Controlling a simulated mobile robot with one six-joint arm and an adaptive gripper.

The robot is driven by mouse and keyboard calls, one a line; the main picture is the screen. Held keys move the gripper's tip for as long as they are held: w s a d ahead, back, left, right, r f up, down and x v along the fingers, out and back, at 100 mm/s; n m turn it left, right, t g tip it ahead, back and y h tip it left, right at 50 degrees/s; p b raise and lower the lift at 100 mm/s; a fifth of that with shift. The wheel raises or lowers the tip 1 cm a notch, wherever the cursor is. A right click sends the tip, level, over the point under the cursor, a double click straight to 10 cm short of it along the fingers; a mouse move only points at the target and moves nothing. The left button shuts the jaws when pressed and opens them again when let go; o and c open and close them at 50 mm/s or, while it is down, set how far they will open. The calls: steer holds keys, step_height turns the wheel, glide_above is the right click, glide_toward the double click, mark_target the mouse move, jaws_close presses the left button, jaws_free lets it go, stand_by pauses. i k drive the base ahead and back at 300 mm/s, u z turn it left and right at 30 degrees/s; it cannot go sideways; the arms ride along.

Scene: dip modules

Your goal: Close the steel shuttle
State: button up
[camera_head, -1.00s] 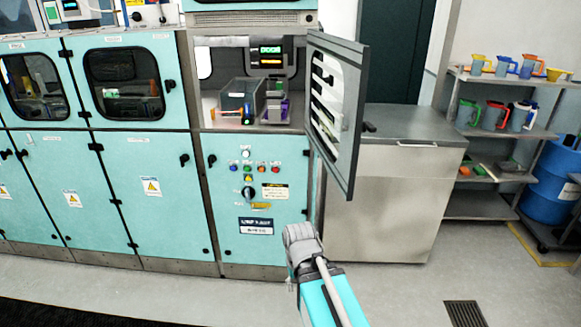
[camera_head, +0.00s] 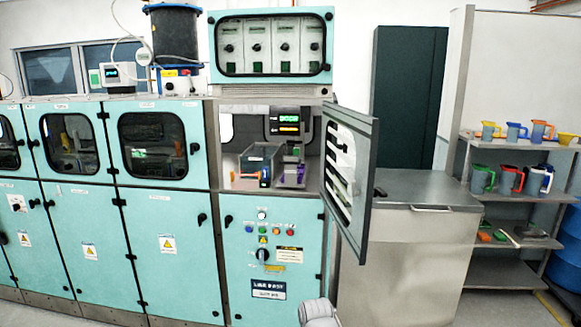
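The frames do not label a steel shuttle, so I cannot tell which thing it is. A grey-framed door (camera_head: 361,190) with a slotted inner face stands swung open to the right of a lit compartment (camera_head: 240,185) in the teal machine. Inside the compartment are a dark grey bin (camera_head: 258,158) and a purple-and-grey item (camera_head: 293,168). Right of the door stands a steel cabinet (camera_head: 415,260) with a flat top and a front handle (camera_head: 432,208); its top looks shut. Only a grey part of my arm shows at the bottom edge; my gripper's fingers are out of view.
A control panel (camera_head: 264,230) with several buttons and a knob is below the compartment. A windowed unit (camera_head: 272,85) sits above it. Shelves with coloured jugs (camera_head: 505,200) and a blue barrel (camera_head: 568,250) are at the right. The open door juts out over the floor side.

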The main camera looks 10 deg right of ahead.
mark_target(289, 169)
steer(key=k, duration=1.2)
steer(key=z, duration=0.25)
steer(key=i, duration=2.2)
steer(key=u, duration=0.3)
